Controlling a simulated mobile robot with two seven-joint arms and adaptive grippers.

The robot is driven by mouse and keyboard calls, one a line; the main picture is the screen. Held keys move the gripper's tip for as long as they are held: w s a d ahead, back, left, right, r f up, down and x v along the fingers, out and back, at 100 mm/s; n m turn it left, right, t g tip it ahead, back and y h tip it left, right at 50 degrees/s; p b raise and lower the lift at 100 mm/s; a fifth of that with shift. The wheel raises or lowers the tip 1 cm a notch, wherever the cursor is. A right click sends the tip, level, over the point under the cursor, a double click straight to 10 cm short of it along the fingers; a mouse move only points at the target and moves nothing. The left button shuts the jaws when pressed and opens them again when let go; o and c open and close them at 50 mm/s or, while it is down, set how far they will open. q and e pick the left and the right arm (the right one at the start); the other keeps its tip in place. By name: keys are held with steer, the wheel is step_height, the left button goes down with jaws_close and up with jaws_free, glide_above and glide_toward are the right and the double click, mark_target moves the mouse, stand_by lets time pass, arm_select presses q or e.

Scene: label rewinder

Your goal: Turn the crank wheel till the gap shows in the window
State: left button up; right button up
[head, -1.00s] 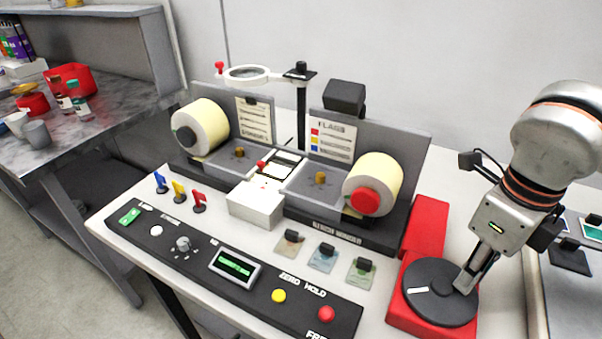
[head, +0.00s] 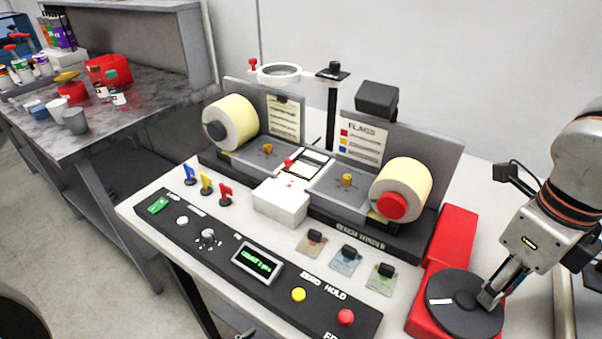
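The crank wheel (head: 457,311) is a dark disc with a white mark, on a red base at the lower right of the head view. My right gripper (head: 489,296) reaches down to the wheel's right side, its fingers close together on what looks like the crank's grip, which they mostly hide. The rewinder's window (head: 312,163) lies between the two cream label rolls, behind a white box. It shows pale label material with dark lines; I cannot tell whether a gap is among them. My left gripper is not in view.
The left roll (head: 231,121) and the right roll (head: 405,187) flank the window. A ring magnifier (head: 280,73) stands behind it. The control panel (head: 215,255) with a green-lit display (head: 257,264) runs along the front. A cluttered side table (head: 140,125) is at the left.

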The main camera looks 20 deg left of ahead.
steer(key=shift+r+p, duration=1.4)
steer(key=shift+r, duration=1)
steer(key=shift+r+p, duration=1.25)
steer(key=shift+r, duration=0.9)
